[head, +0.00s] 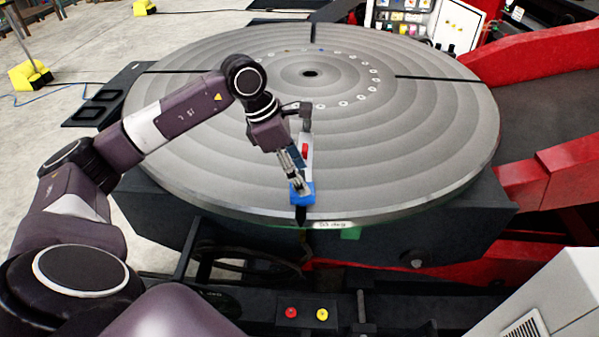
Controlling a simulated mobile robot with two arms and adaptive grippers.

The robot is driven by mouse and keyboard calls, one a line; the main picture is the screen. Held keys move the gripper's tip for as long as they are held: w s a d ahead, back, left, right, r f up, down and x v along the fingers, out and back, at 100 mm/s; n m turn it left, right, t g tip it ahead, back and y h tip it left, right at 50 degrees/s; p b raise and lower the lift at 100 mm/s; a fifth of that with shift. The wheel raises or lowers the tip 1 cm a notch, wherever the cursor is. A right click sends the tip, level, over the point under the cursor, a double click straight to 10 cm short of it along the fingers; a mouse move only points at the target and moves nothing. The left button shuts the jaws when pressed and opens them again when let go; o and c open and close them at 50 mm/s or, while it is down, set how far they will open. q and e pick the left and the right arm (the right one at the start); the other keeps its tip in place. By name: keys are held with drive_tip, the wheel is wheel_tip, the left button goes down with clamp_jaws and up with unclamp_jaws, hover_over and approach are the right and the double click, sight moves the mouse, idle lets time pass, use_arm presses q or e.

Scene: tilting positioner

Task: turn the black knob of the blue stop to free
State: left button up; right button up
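The blue stop (308,196) sits at the near rim of the large round grey table (400,170), with a dark pointed piece (301,215) below it. My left gripper (299,186) reaches down to the stop from above, its fingertips at or just over its top. The fingers look close together, but they are too small to tell whether they are shut on anything. I cannot make out the black knob; the fingers cover part of the stop's top. My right gripper is not in view.
A pale bar with a red part (305,152) lies on the table just behind the stop. Red (291,312) and yellow (322,314) buttons are on the dark base in front. A large red frame (540,70) stands at the right. Most of the table top is clear.

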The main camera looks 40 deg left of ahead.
use_arm(q)
drive_tip(key=shift+r, duration=0.1)
drive_tip(key=v, duration=1.1)
drive_tip(key=shift+r, duration=0.4)
drive_tip(key=shift+s+a, duration=0.1)
drive_tip(key=shift+s, duration=0.05)
